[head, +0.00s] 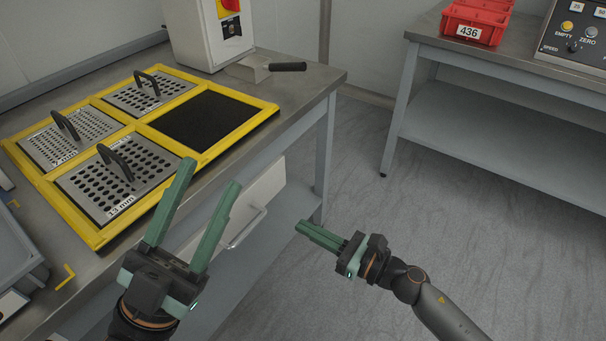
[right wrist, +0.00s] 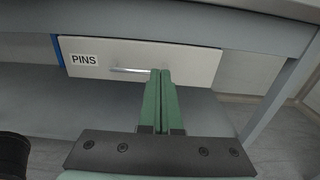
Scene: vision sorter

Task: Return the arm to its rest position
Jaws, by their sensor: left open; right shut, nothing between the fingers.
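My left gripper (head: 212,178) is open and empty, raised in front of the metal workbench (head: 300,97) in the head view. Its fingers overlap the picture of the yellow frame and the drawer. My right gripper (head: 299,227) is shut with nothing between its fingers, over the floor to the right of the bench. In the right wrist view the shut fingers (right wrist: 161,75) point toward a white drawer (right wrist: 195,65) labelled PINS. The fingertips overlap the right end of its handle (right wrist: 131,70) in the picture; I cannot tell whether they touch it.
A yellow frame (head: 270,106) on the bench holds several perforated plates with black handles and one dark empty-looking panel. A black-handled scoop (head: 255,68) lies behind. A second table (head: 440,42) at right carries a red bin (head: 474,22) labelled 436. The floor between is clear.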

